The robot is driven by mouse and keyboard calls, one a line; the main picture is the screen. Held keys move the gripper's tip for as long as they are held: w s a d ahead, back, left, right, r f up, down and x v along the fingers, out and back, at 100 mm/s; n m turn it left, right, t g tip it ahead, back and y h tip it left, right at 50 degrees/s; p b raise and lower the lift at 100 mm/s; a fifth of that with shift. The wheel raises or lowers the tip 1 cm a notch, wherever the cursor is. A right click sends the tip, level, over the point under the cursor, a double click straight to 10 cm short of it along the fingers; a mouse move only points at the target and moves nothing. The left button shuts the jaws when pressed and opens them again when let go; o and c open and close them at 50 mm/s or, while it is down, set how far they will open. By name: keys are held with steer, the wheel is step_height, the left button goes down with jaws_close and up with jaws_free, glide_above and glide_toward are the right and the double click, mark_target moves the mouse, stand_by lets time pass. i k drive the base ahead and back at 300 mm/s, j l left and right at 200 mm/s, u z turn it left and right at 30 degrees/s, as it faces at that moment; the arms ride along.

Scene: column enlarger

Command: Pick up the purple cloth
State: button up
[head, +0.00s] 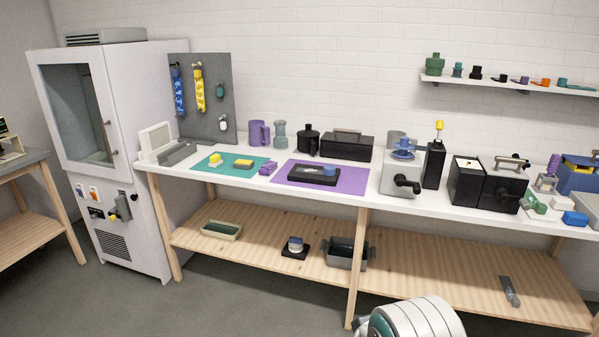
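A flat purple sheet (350,182) lies on the white workbench, right of a teal sheet (205,162). A black tray-like piece (312,175) with a small blue part on it rests on the purple sheet and covers some of it. A small purple item (268,168) lies between the two sheets; it may be a folded cloth, but it is too small to tell. Only a rounded white and teal part of my arm shows at the bottom edge. My gripper is not in view.
A black box (347,145) and a purple mug (259,133) stand behind the sheets. A grey machine with a crank (401,172) stands to the right. The lower wooden shelf (440,271) holds trays. A tall white cabinet (110,150) stands left. Grey floor is open in front.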

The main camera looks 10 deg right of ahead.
mark_target(268, 167)
steer(key=i+j+z, duration=0.1)
steer(key=i+j, duration=0.15)
steer(key=i, duration=0.4)
steer(key=i+j+z, duration=0.1)
steer(key=i+j, duration=0.2)
steer(key=i, duration=0.3)
steer(key=i+j+z, duration=0.1)
steer(key=i+j, duration=0.2)
steer(key=i, duration=0.35)
steer(key=i+j, duration=0.4)
steer(key=i, duration=0.2)
steer(key=i+j+z, duration=0.15)
steer(key=i+j, duration=0.25)
steer(key=i, duration=0.2)
